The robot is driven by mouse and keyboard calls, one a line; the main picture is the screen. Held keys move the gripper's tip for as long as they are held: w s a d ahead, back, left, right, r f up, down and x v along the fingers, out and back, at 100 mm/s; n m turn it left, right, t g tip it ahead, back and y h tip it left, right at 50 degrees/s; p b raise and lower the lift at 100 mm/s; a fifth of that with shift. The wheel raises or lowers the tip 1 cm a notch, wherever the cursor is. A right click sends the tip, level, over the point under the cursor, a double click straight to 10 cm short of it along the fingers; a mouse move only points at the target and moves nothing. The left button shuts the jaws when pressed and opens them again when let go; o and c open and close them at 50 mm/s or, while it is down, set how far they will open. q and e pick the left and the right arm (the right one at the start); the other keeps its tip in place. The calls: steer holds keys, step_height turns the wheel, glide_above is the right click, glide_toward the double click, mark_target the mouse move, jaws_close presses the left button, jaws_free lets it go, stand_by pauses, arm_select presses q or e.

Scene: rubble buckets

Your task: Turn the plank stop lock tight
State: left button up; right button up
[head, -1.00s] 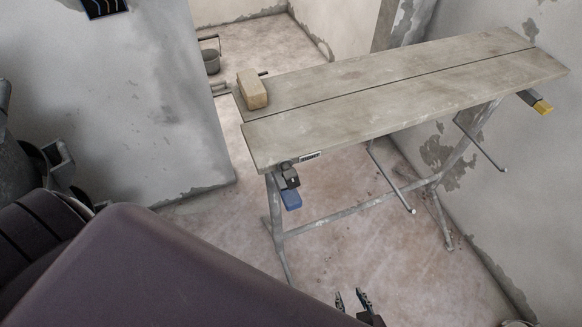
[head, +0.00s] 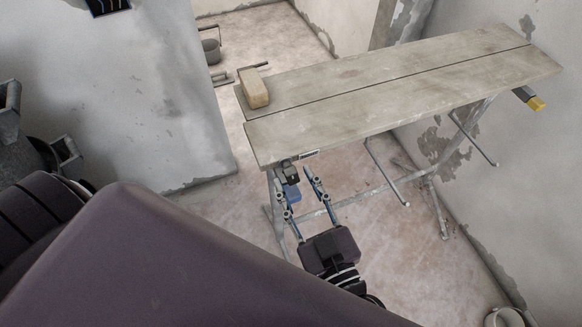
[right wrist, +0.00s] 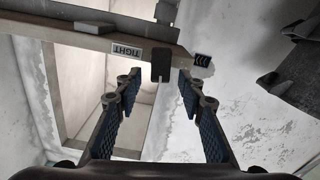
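A white label (right wrist: 128,52) in the right wrist view reads TIGHT, upside down, beside a dark block (right wrist: 160,66). My right gripper (head: 294,179) is open, its fingers pointing up at the lock from the near side. In the right wrist view the open fingers (right wrist: 158,88) have the dark block ahead, about between the tips. Contact cannot be told. The left gripper is not in view.
A tan brick (head: 254,88) lies on the left end of the bench top (head: 400,85). Grey bench legs (head: 440,205) stand on the floor. Buckets stand at the back (head: 210,50) and lower right (head: 505,318). A wall (head: 165,110) is left.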

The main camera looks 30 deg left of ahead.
mark_target(293, 177)
steer(key=shift+x, duration=1.6)
steer(key=shift+c, duration=0.4)
jaws_close()
